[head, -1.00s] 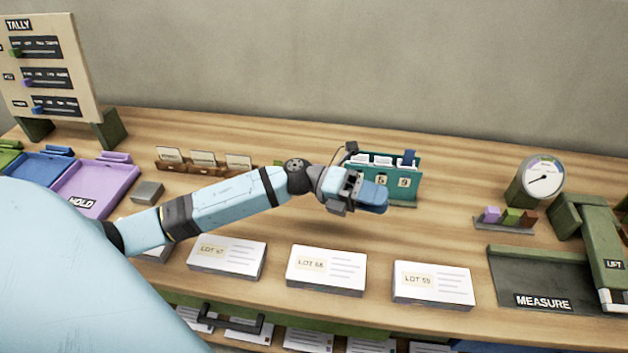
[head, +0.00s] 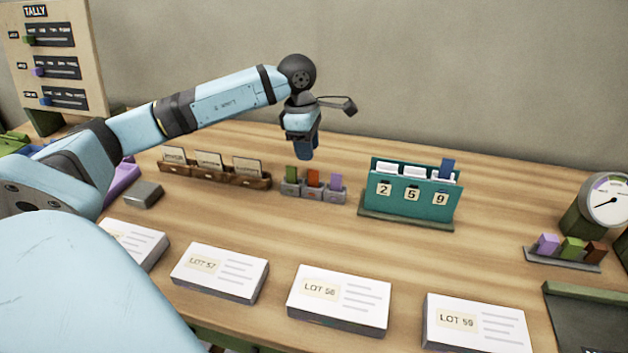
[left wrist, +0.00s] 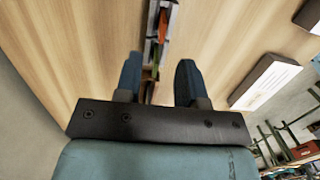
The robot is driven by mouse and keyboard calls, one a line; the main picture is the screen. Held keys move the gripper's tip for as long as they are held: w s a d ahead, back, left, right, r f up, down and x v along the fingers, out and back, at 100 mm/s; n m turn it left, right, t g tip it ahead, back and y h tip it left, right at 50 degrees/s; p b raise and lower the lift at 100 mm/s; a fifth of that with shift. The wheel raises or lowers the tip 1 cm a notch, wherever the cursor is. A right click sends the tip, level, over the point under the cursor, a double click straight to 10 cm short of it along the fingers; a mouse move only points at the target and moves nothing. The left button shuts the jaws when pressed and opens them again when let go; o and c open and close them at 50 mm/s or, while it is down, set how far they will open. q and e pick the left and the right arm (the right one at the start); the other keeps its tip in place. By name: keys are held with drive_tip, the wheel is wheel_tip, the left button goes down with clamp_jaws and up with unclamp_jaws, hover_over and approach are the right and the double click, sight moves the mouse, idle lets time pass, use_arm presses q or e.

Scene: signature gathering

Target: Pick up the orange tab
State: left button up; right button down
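The orange tab (head: 314,178) stands upright in the middle slot of a small grey holder (head: 290,188), between a green tab (head: 292,174) and a purple tab (head: 336,181). My left gripper (head: 306,152) points down above and behind the holder, apart from the tabs. In the left wrist view the gripper (left wrist: 157,72) is open with nothing between its two blue fingers. The orange tab (left wrist: 163,26) shows there beyond the fingertips, roughly in line with the gap. My right gripper is not in view.
A wooden card holder (head: 215,174) stands left of the tabs. A teal rack (head: 410,195) with number cards stands to the right. White lot stacks (head: 340,297) line the front. A dial gauge (head: 607,200) is at the far right. Bare table lies before the holder.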

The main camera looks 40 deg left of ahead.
sight(313, 170)
use_arm(q)
drive_tip(key=f, duration=0.2)
drive_tip(key=d+f, duration=0.1)
drive_tip(key=f, duration=0.2)
drive_tip(key=f+b, duration=0.1)
drive_tip(key=f, duration=0.1)
drive_tip(key=shift+w+d+f, duration=0.15)
drive_tip(key=shift+w+d, duration=0.05)
drive_tip(key=shift+w, duration=0.1)
clamp_jaws()
